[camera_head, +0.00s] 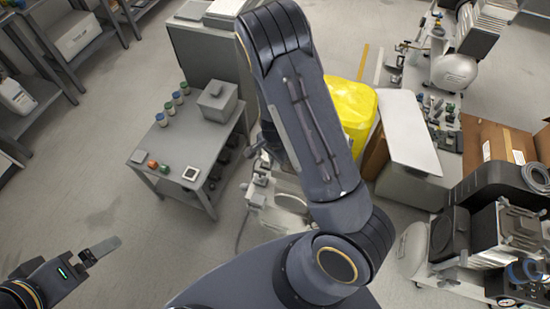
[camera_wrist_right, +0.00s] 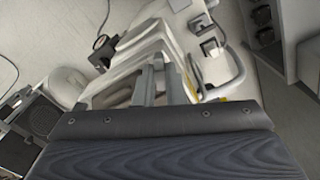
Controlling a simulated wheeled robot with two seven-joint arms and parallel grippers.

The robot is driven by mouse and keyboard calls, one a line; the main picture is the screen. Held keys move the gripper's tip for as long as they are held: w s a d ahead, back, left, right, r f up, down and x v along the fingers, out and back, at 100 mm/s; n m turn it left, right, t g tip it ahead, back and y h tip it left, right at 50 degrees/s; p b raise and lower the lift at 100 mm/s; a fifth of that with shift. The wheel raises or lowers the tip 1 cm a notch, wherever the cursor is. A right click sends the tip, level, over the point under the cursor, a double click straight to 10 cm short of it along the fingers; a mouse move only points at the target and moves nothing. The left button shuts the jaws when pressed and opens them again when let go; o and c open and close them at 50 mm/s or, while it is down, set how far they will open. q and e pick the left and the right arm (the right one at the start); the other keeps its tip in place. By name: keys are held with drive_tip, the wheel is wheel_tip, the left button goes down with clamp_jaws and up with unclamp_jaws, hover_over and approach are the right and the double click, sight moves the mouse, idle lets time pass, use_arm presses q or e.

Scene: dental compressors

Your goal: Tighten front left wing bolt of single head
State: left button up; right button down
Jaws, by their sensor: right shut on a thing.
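The single head compressor (camera_head: 285,200) stands on the floor behind my right arm, which hides much of it in the head view. Its pale body (camera_wrist_right: 180,25) and frame fill the upper middle of the right wrist view. My right gripper (camera_wrist_right: 160,68) has its grey fingers close together against the compressor frame. It is shut on a small part there, apparently the wing bolt, which the fingers hide. My left gripper (camera_head: 90,254) is at the lower left of the head view, over bare floor and away from the compressor. Its jaw gap does not show clearly.
A grey side table (camera_head: 185,150) with jars and a grey box stands left of the compressor. A yellow bag (camera_head: 352,108) and a white panel (camera_head: 408,130) are beyond my arm. Other compressors (camera_head: 515,230) stand at the right.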

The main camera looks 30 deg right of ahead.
drive_tip(key=shift+m+p, duration=0.4)
drive_tip(key=shift+m, duration=1.6)
drive_tip(key=c, duration=1.5)
unclamp_jaws()
wheel_tip(320, 180, up, 8)
drive_tip(key=shift+f+p, duration=0.1)
drive_tip(key=shift+p, duration=0.3)
